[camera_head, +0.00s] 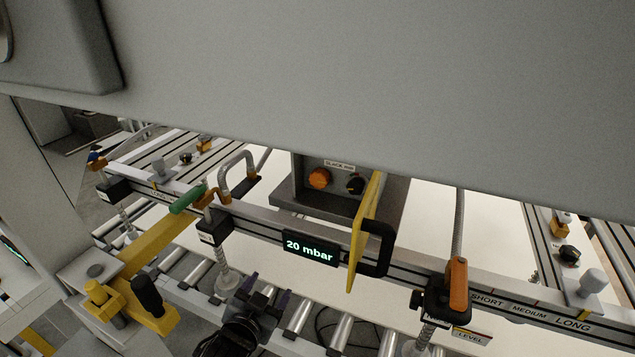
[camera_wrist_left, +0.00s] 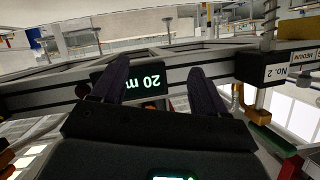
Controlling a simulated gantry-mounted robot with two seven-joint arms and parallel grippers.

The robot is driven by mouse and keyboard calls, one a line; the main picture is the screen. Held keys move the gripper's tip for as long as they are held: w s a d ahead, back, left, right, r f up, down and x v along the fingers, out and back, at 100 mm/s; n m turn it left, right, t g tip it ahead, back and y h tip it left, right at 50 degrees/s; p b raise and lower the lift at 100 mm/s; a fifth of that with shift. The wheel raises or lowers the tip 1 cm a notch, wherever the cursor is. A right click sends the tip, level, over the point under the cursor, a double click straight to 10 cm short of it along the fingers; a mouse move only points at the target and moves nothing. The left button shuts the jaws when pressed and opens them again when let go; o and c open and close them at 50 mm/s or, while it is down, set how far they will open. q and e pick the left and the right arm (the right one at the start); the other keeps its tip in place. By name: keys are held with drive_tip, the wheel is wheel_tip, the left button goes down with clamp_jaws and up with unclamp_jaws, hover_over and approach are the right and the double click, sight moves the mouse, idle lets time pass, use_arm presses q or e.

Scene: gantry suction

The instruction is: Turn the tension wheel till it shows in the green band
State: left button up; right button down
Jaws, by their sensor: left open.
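I cannot make out a tension wheel or a green band for certain in either view. My left gripper (camera_head: 266,290) is low in the middle of the head view, below the beam with the "20 mbar" display (camera_head: 311,250) and above the rollers. Its two dark purple fingers are apart with nothing between them. In the left wrist view the open fingers (camera_wrist_left: 159,68) point toward the beam, and the display (camera_wrist_left: 137,82) appears upside down between and behind them. My right gripper is not in view.
The beam (camera_head: 530,316) carries a yellow plate with a black handle (camera_head: 379,249), an orange-handled clamp (camera_head: 458,284) and suction cups. A box with an orange knob (camera_head: 319,178) stands behind. A yellow arm with a black grip (camera_head: 147,293) is at left. Rollers (camera_head: 300,313) run below.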

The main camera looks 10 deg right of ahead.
sight(318, 180)
use_arm(q)
drive_tip(key=w+d+r+m+h, duration=0.1)
drive_tip(key=w+d+r, duration=0.1)
drive_tip(key=r, duration=0.3)
drive_tip(key=w+d+r+m+t+h, duration=0.1)
drive_tip(key=w+d+r+m, duration=0.1)
drive_tip(key=r, duration=0.3)
drive_tip(key=w+d+r+m+t+h+p, duration=0.1)
drive_tip(key=w+d+r+m+h, duration=0.1)
drive_tip(key=w+d+r, duration=0.2)
drive_tip(key=shift+w+d+r, duration=0.1)
drive_tip(key=shift+d+r, duration=0.15)
drive_tip(key=shift+r, duration=0.6)
drive_tip(key=shift+p+x, duration=0.65)
drive_tip(key=shift+x, duration=4.1)
drive_tip(key=c, duration=1.1)
